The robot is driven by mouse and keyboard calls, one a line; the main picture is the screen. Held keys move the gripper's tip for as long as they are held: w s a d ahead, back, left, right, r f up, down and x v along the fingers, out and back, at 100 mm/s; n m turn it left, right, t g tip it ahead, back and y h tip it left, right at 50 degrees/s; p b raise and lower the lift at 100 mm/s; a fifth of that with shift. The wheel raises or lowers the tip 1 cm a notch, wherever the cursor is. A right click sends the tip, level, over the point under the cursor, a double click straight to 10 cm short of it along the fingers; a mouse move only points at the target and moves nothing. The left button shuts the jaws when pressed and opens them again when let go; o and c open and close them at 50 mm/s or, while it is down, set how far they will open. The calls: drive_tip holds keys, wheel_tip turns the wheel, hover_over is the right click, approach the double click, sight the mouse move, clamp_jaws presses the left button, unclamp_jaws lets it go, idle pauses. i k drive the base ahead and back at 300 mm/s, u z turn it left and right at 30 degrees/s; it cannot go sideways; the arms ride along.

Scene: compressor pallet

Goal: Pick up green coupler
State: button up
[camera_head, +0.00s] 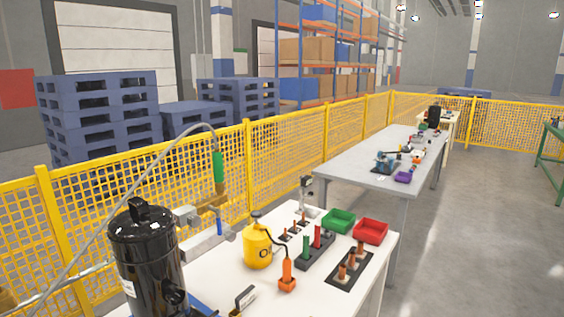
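A green sleeve-like piece (218,166), which may be the green coupler, hangs upright at the end of a grey hose (150,150) at left of centre. Its lower end meets a brown-gold fitting (212,202); I cannot tell whether they are joined. A second upright green piece (306,246) stands in a dark holder (314,256) on the near white table, beside a red one (318,236). I cannot tell for sure which green piece is the coupler. I see no part of my gripper in this view.
A black compressor (145,255) stands at the near left. The white table (215,275) holds a yellow canister (258,246), an orange-tipped tool (287,275), a green bin (339,221) and a red bin (371,231). A yellow fence (290,165) runs behind.

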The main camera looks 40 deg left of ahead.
sight(217, 157)
drive_tip(key=u, duration=0.1)
drive_tip(key=i, duration=1.5)
drive_tip(key=u, duration=0.9)
drive_tip(key=i, duration=1)
drive_tip(key=u, duration=1.7)
drive_tip(key=i, duration=0.6)
drive_tip(key=u, duration=0.4)
